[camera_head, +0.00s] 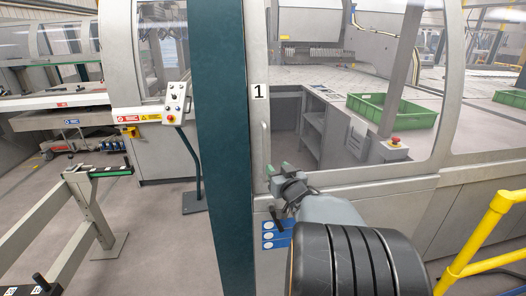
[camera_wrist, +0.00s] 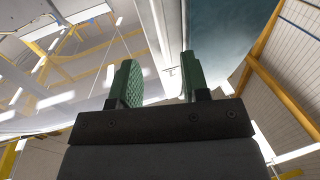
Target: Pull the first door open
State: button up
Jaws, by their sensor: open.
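The first door (camera_head: 259,200) is a grey-framed, glazed door marked with a "1" label (camera_head: 259,92). It looks closed against the dark teal post (camera_head: 222,150). Its slim vertical handle (camera_head: 264,138) is on the left part of the frame. My gripper (camera_head: 278,170) is in front of the door, just below and right of the handle in the head view. In the wrist view my gripper (camera_wrist: 158,78) has its two green fingers apart. A pale vertical strip of the door frame (camera_wrist: 168,30) shows beyond and between them. I cannot tell whether a finger touches anything.
Behind the glass are green crates (camera_head: 388,108) and a red button (camera_head: 394,140). A yellow railing (camera_head: 487,240) stands at the lower right. A control box on a stand (camera_head: 176,104) and a grey rail frame (camera_head: 85,215) stand left. Floor between them is clear.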

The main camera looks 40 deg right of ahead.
aim_at(266, 155)
jog(key=p+x, duration=0.2)
jog(key=x, duration=1)
jog(key=shift+w, duration=0.4)
jog(key=shift+c, duration=0.3)
grip_shut()
